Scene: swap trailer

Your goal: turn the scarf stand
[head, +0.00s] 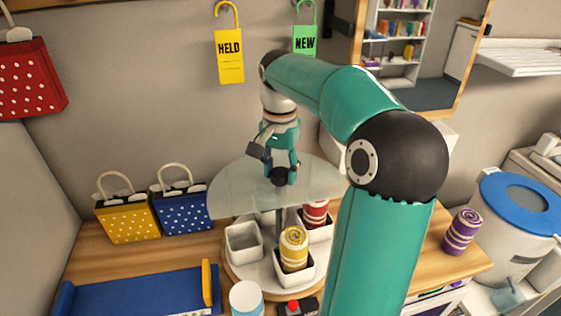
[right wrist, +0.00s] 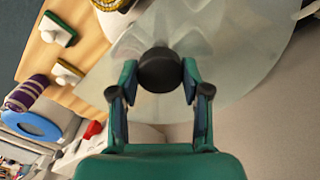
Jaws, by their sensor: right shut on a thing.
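The scarf stand has a frosted glass top disc (head: 236,192) above a pale round lower tier (head: 246,280). White square cups sit on the lower tier. One holds a rolled yellow scarf (head: 293,250), another a red scarf (head: 316,213), and one at the left (head: 244,243) looks empty. My right gripper (head: 281,174) points down at the disc, shut on a dark round knob (right wrist: 159,70) on top of it. The right wrist view shows both fingers against the knob's sides. My arm hides the stand's right part. My left gripper is not in view.
A purple striped scarf (head: 461,232) stands on the wooden counter (head: 440,268) at the right, near a blue-lidded bin (head: 520,205). Yellow (head: 128,215) and blue (head: 182,207) dotted bags stand at the left. A blue tray (head: 140,293) lies in front of them.

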